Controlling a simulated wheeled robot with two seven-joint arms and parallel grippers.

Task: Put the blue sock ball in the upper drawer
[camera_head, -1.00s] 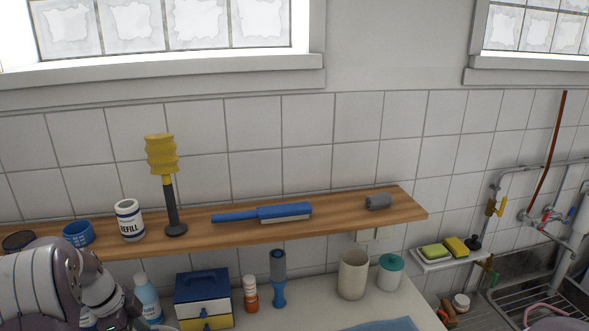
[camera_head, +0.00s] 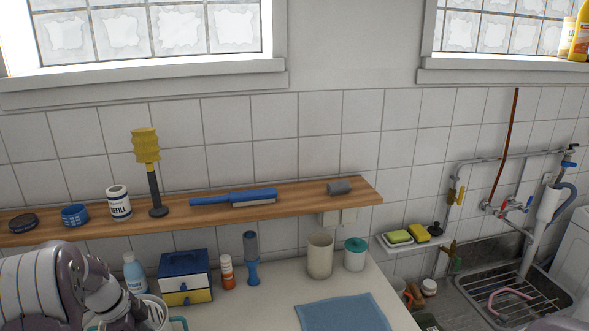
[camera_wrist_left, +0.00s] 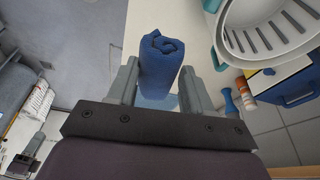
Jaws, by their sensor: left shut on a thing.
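The blue sock ball (camera_wrist_left: 162,62) is a rolled dark blue bundle between the fingers of my left gripper (camera_wrist_left: 160,82), which is shut on it in the left wrist view. The head view shows my left arm at the lower left, but its fingers and the sock ball are hidden or out of frame there. The small drawer box (camera_head: 182,263) has a blue top and stands on the white counter below the shelf. Its white upper drawer (camera_head: 185,284) sits above a yellow lower drawer (camera_head: 187,298); both look shut.
A white slotted basket (camera_wrist_left: 268,28) stands beside the drawer box, near my left gripper. The wooden shelf (camera_head: 290,199) overhangs behind. A blue cloth (camera_head: 345,314) lies on the counter.

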